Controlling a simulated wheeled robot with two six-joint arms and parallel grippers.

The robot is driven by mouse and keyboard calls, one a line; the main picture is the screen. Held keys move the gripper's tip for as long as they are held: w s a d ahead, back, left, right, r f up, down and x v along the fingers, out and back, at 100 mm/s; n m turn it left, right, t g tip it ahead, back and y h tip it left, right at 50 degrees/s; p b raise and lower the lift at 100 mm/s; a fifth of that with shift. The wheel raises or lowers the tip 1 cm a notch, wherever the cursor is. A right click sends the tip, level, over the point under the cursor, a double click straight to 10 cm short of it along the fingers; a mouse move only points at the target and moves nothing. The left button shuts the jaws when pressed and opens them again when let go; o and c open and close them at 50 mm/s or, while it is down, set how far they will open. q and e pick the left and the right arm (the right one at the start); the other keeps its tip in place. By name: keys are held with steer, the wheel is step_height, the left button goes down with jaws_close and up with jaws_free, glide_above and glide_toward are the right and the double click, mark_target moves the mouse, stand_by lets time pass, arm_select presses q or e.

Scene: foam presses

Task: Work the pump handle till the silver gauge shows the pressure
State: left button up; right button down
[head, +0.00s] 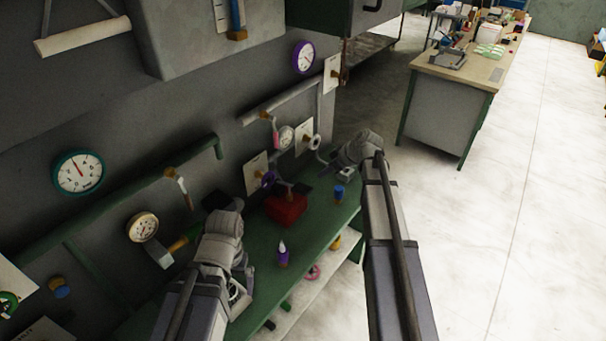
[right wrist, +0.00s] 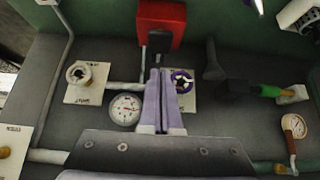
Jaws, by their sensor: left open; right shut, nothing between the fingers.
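The silver gauge (head: 286,137) is on the grey wall panel. It also shows in the right wrist view (right wrist: 125,109), its reading too small to make out. A red block (head: 287,207) with a black handle, apparently the pump, stands on the green bench by the panel. In the right wrist view the block (right wrist: 161,24) and dark handle (right wrist: 160,43) lie just beyond my right fingertips. My right gripper (right wrist: 163,75) is shut and empty; I cannot tell whether it touches the handle. My left gripper (head: 238,290) is open over the bench's near left part, its fingers partly hidden.
A purple valve (right wrist: 182,80) and a white valve (right wrist: 78,73) flank the silver gauge. A brass gauge (head: 142,227), teal gauge (head: 78,172) and purple gauge (head: 303,57) are on the wall. A purple bottle (head: 283,254) and blue item (head: 339,192) stand on the bench.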

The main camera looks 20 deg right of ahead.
mark_target(302, 188)
arm_select(q)
steer(key=shift+a+r+p, duration=0.2)
steer(key=shift+r+p, duration=0.1)
steer(key=shift+r, duration=0.35)
steer(key=shift+a+r+p, duration=0.15)
steer(key=shift+r+p, duration=0.1)
steer(key=shift+r, duration=0.35)
arm_select(e)
steer(key=shift+w+a+r, duration=0.3)
steer(key=shift+w+r, duration=0.05)
steer(key=shift+r, duration=0.3)
steer(key=shift+w+a+r, duration=0.25)
steer(key=shift+w+r, duration=0.05)
steer(key=shift+r, duration=0.3)
steer(key=shift+d, duration=0.1)
arm_select(q)
steer(key=shift+f, duration=0.1)
arm_select(e)
steer(key=shift+f, duration=0.1)
